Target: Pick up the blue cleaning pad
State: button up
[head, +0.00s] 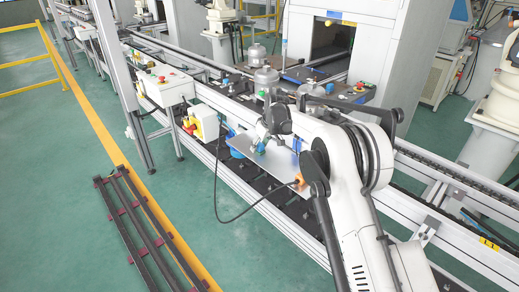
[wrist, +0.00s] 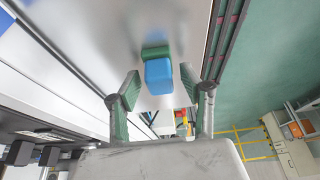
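The blue cleaning pad (wrist: 158,77) has a green part (wrist: 155,51) at its far end. It lies on a smooth silver-grey plate (wrist: 112,35) in the wrist view. My gripper (wrist: 160,84) is open, with one finger on each side of the pad and a gap to it on both sides. Whether the fingertips are level with the pad is hard to tell. In the head view my gripper (head: 258,146) is over the plate (head: 283,170), and the pad there is small and mostly hidden by it.
An orange item (head: 299,180) with a black cable sits at the plate's right corner. A white-and-yellow control box (head: 204,122) stands left of the plate. Conveyor rails run alongside, with a metal compressor (head: 266,78) behind. Dark rails (head: 150,230) lie on the green floor.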

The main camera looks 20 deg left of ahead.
grip_shut()
jog(key=shift+r, duration=0.1)
jog(key=shift+r, duration=0.5)
jog(key=r, duration=0.2)
jog(key=s+r, duration=0.1)
jog(key=shift+s+a+r, duration=0.1)
jog(key=shift+a+r, duration=0.15)
jog(key=shift+r, duration=0.1)
jog(key=s+a+r+b, duration=0.1)
jog(key=s+a+r, duration=0.3)
jog(key=s, duration=0.5)
notch_tip(320, 180, up, 2)
jog(key=shift+s+a+r, duration=0.1)
jog(key=shift+s+a, duration=0.05)
jog(key=shift+s, duration=0.05)
